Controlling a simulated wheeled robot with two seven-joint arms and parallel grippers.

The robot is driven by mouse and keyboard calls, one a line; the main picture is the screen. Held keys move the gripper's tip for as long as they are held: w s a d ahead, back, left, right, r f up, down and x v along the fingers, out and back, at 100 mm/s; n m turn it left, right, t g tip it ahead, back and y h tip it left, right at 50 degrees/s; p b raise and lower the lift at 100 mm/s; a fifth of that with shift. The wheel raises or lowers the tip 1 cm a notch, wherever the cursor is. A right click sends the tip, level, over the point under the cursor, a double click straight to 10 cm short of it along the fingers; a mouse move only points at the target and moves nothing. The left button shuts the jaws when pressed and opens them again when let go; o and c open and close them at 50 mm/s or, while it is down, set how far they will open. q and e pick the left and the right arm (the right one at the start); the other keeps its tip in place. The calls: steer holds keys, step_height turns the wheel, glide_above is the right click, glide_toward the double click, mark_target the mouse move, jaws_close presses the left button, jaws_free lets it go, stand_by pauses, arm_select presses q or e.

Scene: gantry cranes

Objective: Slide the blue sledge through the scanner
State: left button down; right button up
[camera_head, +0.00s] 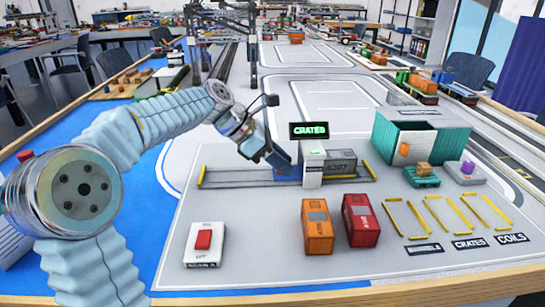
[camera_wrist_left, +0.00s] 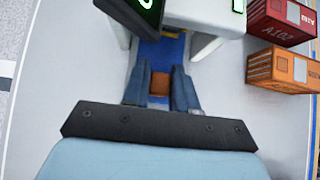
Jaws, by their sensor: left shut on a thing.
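The blue sledge (camera_head: 288,176) lies on a rail track (camera_head: 240,178), at the left side of the scanner. The scanner (camera_head: 312,165) is a pale upright arch with a black sign (camera_head: 309,130) reading CRATES in green. In the wrist view the blue sledge (camera_wrist_left: 165,50) runs in under the scanner (camera_wrist_left: 200,14). My left gripper (camera_head: 279,164) is shut on the sledge's brown handle (camera_wrist_left: 159,84), with one finger on each side. A grey container (camera_head: 342,162) marked A307 sticks out on the scanner's right; whether it rides on the sledge is hidden. My right gripper is not in view.
An orange container (camera_head: 317,228) and a red container (camera_head: 360,220) stand in front of the track. A red-switch box (camera_head: 204,244) is at front left. The track's left part is clear.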

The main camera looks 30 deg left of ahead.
arm_select(q)
steer(key=shift+w+d+r, duration=0.2)
steer(key=shift+w+d, duration=0.2)
steer(key=shift+d, duration=0.3)
steer(key=shift+w+d+f, duration=0.2)
steer(key=shift+d, duration=0.1)
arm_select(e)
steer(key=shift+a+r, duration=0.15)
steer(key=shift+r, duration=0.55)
arm_select(q)
steer(key=c, duration=1)
jaws_free()
steer(key=shift+o, duration=0.2)
steer(key=shift+r, duration=0.1)
steer(key=p+v, duration=0.2)
steer(key=v, duration=1.1)
steer(key=shift+s+r, duration=0.15)
steer(key=shift+r, duration=0.05)
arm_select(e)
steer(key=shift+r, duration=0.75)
arm_select(q)
steer(key=shift+a, duration=0.1)
